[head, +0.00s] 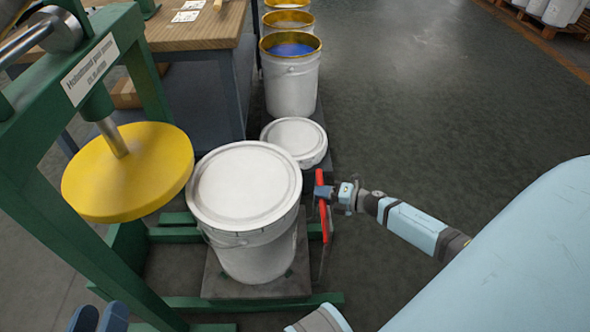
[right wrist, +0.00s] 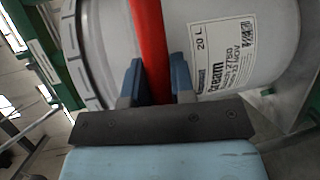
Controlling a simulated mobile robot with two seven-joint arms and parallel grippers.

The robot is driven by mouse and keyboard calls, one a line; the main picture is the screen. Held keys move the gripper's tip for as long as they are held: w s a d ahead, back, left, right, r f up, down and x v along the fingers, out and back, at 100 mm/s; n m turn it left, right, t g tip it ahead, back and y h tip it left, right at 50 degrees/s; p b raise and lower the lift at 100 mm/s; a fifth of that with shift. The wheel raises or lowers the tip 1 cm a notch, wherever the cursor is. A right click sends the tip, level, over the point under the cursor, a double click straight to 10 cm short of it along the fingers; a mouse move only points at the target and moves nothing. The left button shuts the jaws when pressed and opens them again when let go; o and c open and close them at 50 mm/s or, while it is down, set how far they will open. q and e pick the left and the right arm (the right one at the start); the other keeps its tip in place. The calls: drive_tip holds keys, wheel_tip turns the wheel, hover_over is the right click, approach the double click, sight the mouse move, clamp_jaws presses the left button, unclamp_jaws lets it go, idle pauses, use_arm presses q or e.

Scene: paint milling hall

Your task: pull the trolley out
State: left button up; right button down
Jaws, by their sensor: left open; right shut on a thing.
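The trolley (head: 222,280) is a low grey platform at the foot of the green press frame. A white lidded bucket (head: 250,185) stands upright on it. The trolley's red handle (head: 324,222) rises along the bucket's right side. My right gripper (head: 328,192) is shut on this handle, and the right wrist view shows the red bar (right wrist: 150,45) between the blue fingers (right wrist: 156,82). The labelled side of the bucket (right wrist: 195,45) is close behind it. My left gripper (head: 98,318) is open and empty at the bottom left, partly cut off by the frame edge.
A yellow press disc (head: 128,172) hangs from the green frame (head: 75,230), left of the bucket. A smaller white lidded bucket (head: 295,140) and several open paint buckets (head: 291,85) stand behind. A workbench (head: 190,30) is at back left. Open floor (head: 440,130) lies to the right.

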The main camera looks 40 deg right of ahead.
use_arm(q)
drive_tip(key=shift+w+r, duration=0.15)
drive_tip(key=shift+r, duration=0.4)
use_arm(e)
drive_tip(key=s+d, duration=0.7)
drive_tip(key=d, duration=0.4)
drive_tip(key=shift+s+d, duration=0.3)
drive_tip(key=c, duration=1)
unclamp_jaws()
drive_tip(key=shift+s+d, duration=0.1)
drive_tip(key=shift+d, duration=0.05)
use_arm(q)
drive_tip(key=r+t+p, duration=0.1)
drive_tip(key=r+p, duration=0.1)
drive_tip(key=r, duration=0.1)
drive_tip(key=r+t+p, duration=0.1)
drive_tip(key=r+p, duration=0.1)
drive_tip(key=shift+a+r+n+t, duration=0.2)
drive_tip(key=shift+a+n+t, duration=0.05)
drive_tip(key=shift+n+t, duration=0.05)
use_arm(e)
drive_tip(key=v, duration=1.3)
drive_tip(key=shift+s+d+r, duration=0.15)
drive_tip(key=shift+s, duration=0.2)
